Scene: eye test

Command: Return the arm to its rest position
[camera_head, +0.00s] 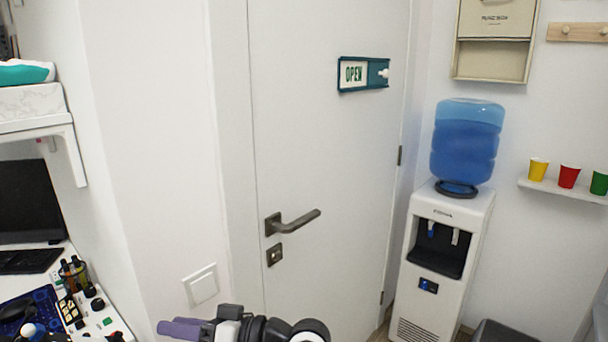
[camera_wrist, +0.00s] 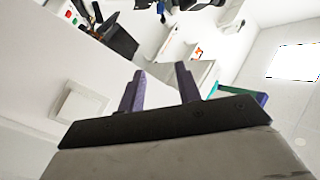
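My gripper (camera_head: 172,325) shows at the bottom of the head view, with purple fingers pointing left. It is just below a white wall switch (camera_head: 201,285), and the head view does not show whether they touch. In the wrist view my gripper (camera_wrist: 160,70) has its two purple fingers apart, with nothing between them. The wall switch (camera_wrist: 80,104) is to the left of the fingers there. Part of my arm shows at the bottom edge of the head view; the rest is out of frame.
A closed white door (camera_head: 330,150) with a lever handle (camera_head: 292,222) and an OPEN sign (camera_head: 362,74) stands ahead. A cluttered desk (camera_head: 60,300) is at left.

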